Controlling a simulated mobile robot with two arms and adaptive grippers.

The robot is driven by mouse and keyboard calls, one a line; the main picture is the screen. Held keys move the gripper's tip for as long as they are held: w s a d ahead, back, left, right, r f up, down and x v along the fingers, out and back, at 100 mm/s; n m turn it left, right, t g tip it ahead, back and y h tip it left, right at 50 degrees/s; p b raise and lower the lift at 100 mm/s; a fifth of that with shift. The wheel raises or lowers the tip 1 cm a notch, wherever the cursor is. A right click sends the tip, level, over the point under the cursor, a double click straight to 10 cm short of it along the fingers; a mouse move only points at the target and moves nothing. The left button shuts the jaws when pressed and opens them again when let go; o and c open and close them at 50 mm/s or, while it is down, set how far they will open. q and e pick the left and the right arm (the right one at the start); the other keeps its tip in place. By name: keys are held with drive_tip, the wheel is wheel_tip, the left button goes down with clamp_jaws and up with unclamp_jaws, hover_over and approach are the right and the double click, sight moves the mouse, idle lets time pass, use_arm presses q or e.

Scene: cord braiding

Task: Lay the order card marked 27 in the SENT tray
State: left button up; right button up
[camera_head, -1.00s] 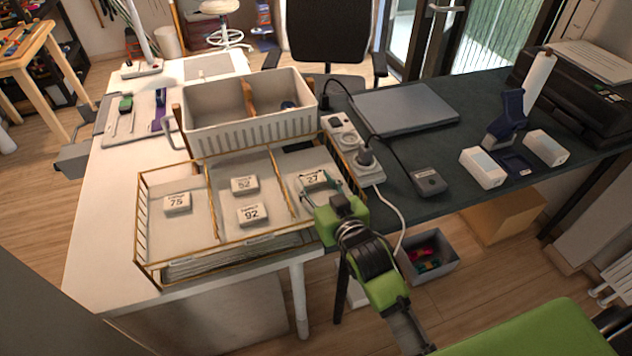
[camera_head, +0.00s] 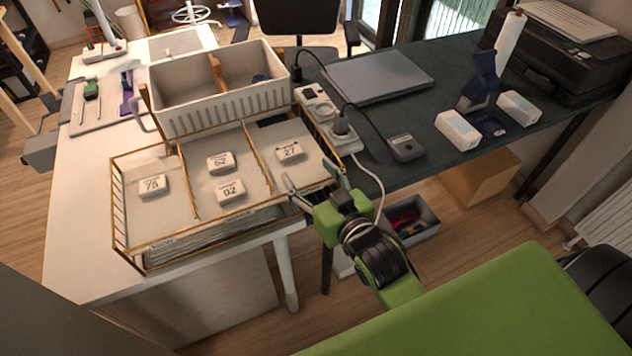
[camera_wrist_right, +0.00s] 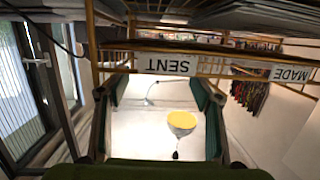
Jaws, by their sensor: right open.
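The order card marked 27 (camera_head: 290,150) lies flat, number up, in the right compartment of the gold wire tray (camera_head: 115,205). In the right wrist view, the SENT label (camera_wrist_right: 167,65) hangs upside down on the wire front just beyond my fingers. The MADE label (camera_wrist_right: 291,74) is to its right there, so the right compartment in the head view appears to be SENT. My right gripper (camera_head: 310,175) is open and empty at the tray's front right corner, apart from the card. Its fingers also show in the right wrist view (camera_wrist_right: 158,90). My left gripper is out of view.
Card 75 (camera_head: 153,185) lies in the left compartment. Card 52 (camera_head: 220,162) and another card (camera_head: 231,192) lie in the middle one. A white divided bin (camera_head: 215,120) stands behind the tray. A power strip (camera_head: 325,112) with cables is close on the right.

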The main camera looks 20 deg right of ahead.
drive_tip(key=shift+v, duration=1.6)
